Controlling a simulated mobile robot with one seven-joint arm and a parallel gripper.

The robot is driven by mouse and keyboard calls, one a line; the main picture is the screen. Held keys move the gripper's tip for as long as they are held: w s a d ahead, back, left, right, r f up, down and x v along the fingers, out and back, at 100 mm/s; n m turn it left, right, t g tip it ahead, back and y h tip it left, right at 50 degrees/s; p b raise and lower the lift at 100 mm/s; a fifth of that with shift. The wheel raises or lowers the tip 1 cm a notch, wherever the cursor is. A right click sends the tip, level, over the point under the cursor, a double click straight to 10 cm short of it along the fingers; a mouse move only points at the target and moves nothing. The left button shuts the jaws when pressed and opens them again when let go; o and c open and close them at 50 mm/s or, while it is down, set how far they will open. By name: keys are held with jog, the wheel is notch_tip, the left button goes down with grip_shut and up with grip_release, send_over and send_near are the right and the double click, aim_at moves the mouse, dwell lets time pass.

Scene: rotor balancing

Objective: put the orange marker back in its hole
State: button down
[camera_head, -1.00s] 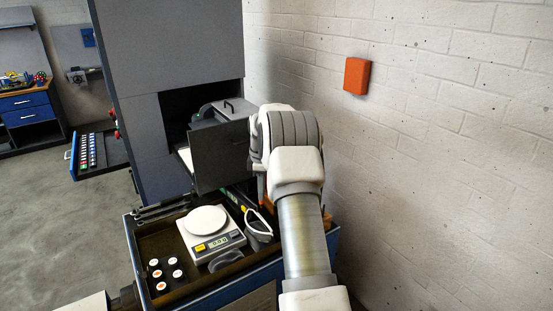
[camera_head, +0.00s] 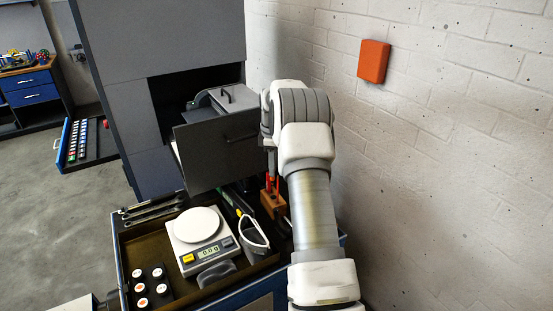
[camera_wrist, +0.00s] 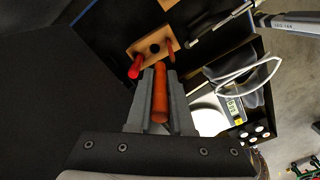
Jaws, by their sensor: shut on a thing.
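My gripper (camera_wrist: 160,98) is shut on the orange marker (camera_wrist: 160,95), which lies between its two grey fingers in the wrist view. A wooden block (camera_wrist: 146,40) sits just beyond the fingers, with a dark open hole (camera_wrist: 154,48) in its top. A red marker (camera_wrist: 135,68) stands at the block's left and another reddish one (camera_wrist: 171,45) at its right. In the head view the block (camera_head: 274,206) stands at the back right of the tray, below my gripper (camera_head: 271,165). The held marker's lower end is hard to make out; I cannot tell its height above the block.
A grey panel (camera_head: 215,152) of an open machine drawer stands close left of my gripper. The tray (camera_head: 150,241) holds a scale (camera_head: 201,252), safety glasses (camera_head: 254,237) and several dark bottles with white caps (camera_head: 152,284). A brick wall (camera_head: 430,170) is at the right.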

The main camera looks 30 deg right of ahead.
jog(key=shift+w+d, duration=0.4)
jog(key=shift+d, duration=0.05)
jog(key=shift+f+b, duration=1.55)
jog(key=shift+f, duration=0.85)
jog(key=shift+f, duration=0.35)
jog(key=shift+f+b, duration=1.4)
jog(key=shift+f, duration=0.7)
jog(key=c, duration=0.7)
grip_release()
